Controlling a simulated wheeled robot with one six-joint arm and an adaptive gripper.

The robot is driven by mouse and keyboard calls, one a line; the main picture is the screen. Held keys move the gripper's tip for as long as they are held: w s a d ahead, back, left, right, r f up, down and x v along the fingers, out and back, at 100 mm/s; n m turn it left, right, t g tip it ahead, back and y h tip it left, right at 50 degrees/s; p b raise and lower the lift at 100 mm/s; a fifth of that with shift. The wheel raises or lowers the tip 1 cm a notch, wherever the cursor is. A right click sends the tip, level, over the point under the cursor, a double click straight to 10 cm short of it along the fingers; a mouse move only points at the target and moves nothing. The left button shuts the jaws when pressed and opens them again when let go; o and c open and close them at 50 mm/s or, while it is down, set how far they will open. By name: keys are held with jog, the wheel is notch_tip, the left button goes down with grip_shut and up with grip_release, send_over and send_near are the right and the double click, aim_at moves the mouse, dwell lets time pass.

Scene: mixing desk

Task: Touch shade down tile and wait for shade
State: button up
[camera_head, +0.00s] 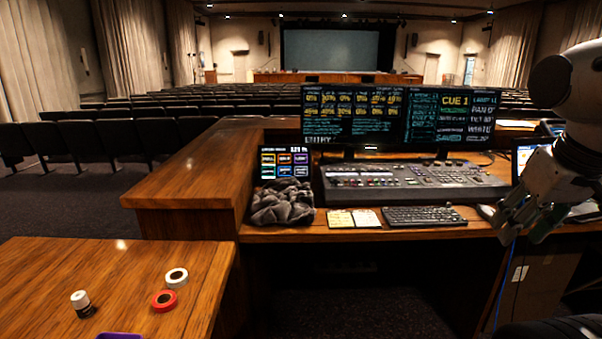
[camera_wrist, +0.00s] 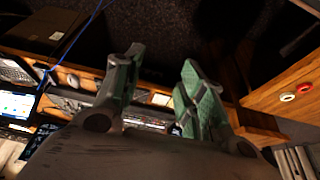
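A small touch panel (camera_head: 286,161) with several coloured tiles stands upright on the desk, left of the monitors. Its tile labels are too small to read, so I cannot tell which is shade down. A crumpled grey cloth (camera_head: 283,204) lies in front of it and hides its lower edge. My gripper (camera_head: 522,230) is at the right of the head view, near the desk's front edge and far right of the panel. In the wrist view my gripper (camera_wrist: 162,62) has its two green-padded fingers apart with nothing between them. A projection screen (camera_head: 332,50) hangs at the hall's far end.
Two monitors (camera_head: 401,117) stand behind a mixing console (camera_head: 412,182). A keyboard (camera_head: 424,215), two note cards (camera_head: 353,218) and a mouse (camera_head: 487,212) lie in front. A raised wooden ledge (camera_head: 190,185) borders the desk's left. Tape rolls (camera_head: 164,300) lie on the side table.

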grip_shut()
dwell(1.3)
